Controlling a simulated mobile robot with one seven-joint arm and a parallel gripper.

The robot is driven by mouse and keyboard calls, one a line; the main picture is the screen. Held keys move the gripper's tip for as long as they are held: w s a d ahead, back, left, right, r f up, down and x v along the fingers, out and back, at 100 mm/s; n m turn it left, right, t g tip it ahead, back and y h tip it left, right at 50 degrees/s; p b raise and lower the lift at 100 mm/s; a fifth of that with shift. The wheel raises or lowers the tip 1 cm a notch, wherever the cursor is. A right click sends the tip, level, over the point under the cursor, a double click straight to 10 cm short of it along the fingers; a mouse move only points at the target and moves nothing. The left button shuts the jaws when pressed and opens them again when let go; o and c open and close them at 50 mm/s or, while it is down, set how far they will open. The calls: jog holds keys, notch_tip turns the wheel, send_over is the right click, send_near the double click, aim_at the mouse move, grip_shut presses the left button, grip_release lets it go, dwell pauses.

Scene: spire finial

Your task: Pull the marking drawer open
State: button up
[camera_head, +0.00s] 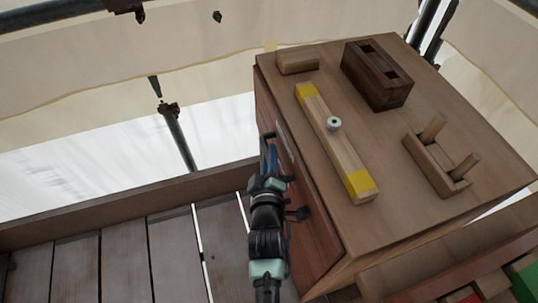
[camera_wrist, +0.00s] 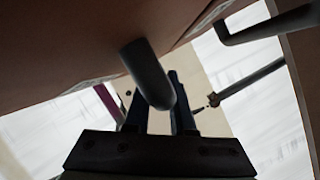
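The wooden cabinet (camera_head: 400,140) has drawer fronts on its left face (camera_head: 318,235), with dark bar handles. Which front is the marking drawer cannot be read; its pale label strips are too small. My gripper (camera_head: 270,158) is beside this face, near the upper dark handle (camera_head: 268,136). In the wrist view, a dark handle (camera_wrist: 146,70) reaches in front of the gap between my two dark fingers (camera_wrist: 159,105). The fingers stand apart, and I cannot tell whether they touch the handle. A second handle (camera_wrist: 268,25) shows at the upper right. No drawer gap is clearly visible.
On the cabinet top lie a yellow-ended wooden bar (camera_head: 335,142) with a round metal knob, a dark slotted block (camera_head: 378,75), a pronged wooden piece (camera_head: 437,160) and a small block (camera_head: 297,61). Scaffold poles (camera_head: 178,135) stand behind. Plank flooring (camera_head: 125,260) is clear at left.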

grip_shut()
dwell(1.0)
